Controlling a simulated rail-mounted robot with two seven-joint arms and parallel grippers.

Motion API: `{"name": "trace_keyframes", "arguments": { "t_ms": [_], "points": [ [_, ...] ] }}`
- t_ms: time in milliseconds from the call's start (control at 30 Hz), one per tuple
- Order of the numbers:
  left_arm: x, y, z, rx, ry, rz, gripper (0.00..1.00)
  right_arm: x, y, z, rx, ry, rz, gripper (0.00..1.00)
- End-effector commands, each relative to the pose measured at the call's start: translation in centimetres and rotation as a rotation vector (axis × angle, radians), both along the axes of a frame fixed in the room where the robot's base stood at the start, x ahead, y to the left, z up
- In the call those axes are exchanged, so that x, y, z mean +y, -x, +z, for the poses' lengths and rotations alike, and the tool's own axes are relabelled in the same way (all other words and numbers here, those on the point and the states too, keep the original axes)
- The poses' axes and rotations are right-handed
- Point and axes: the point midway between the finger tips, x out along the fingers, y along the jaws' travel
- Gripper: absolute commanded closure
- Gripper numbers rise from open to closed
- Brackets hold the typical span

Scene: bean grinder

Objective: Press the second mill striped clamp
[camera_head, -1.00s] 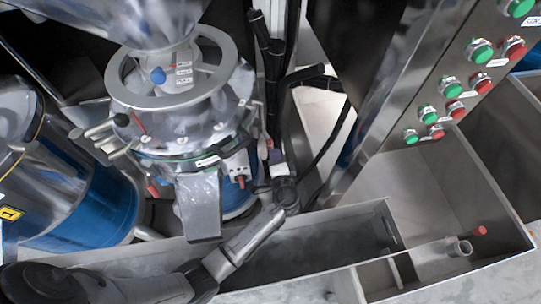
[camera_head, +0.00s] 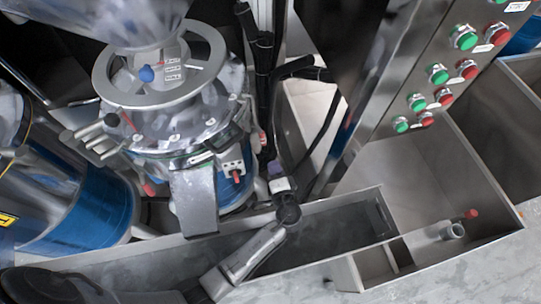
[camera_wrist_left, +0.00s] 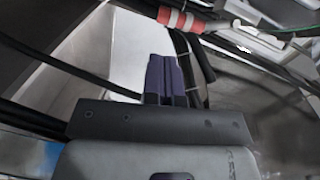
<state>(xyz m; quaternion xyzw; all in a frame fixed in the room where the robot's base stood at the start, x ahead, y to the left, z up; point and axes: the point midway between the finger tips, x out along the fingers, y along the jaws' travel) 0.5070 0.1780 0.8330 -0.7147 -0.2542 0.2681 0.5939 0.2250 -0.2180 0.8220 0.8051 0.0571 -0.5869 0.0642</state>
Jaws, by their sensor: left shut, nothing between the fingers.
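The mill (camera_head: 185,125) is a metal drum with a round handwheel and a blue base, left of centre in the head view. A red-and-white striped clamp (camera_wrist_left: 185,18) shows at the top of the left wrist view. In the head view a small reddish part (camera_head: 262,139) at the mill's right side may be this clamp. My left gripper (camera_head: 275,168) is beside the mill's right side; its purple fingers (camera_wrist_left: 164,77) are shut and empty. In the wrist view the fingertips are below the striped clamp, with a visible gap. My right gripper is not in view.
Black hoses (camera_head: 265,70) run just behind my left gripper. A metal trough (camera_head: 340,215) lies in front of the mill. A panel with green and red buttons (camera_head: 438,74) stands at the right. A second blue-and-metal drum (camera_head: 80,215) is at the left.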

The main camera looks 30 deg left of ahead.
Motion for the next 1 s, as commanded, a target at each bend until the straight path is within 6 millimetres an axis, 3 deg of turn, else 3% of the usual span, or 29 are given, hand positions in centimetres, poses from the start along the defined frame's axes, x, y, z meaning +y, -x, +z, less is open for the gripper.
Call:
{"name": "trace_keyframes", "arguments": {
  "t_ms": [300,1000],
  "points": [
    [-1.8,1.8,0.1,0.000,0.001,-0.002,1.00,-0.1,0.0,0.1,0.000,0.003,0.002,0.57],
    [-1.7,2.0,0.1,0.008,-0.006,0.013,1.00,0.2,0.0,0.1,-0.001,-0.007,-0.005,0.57]
  ]
}}
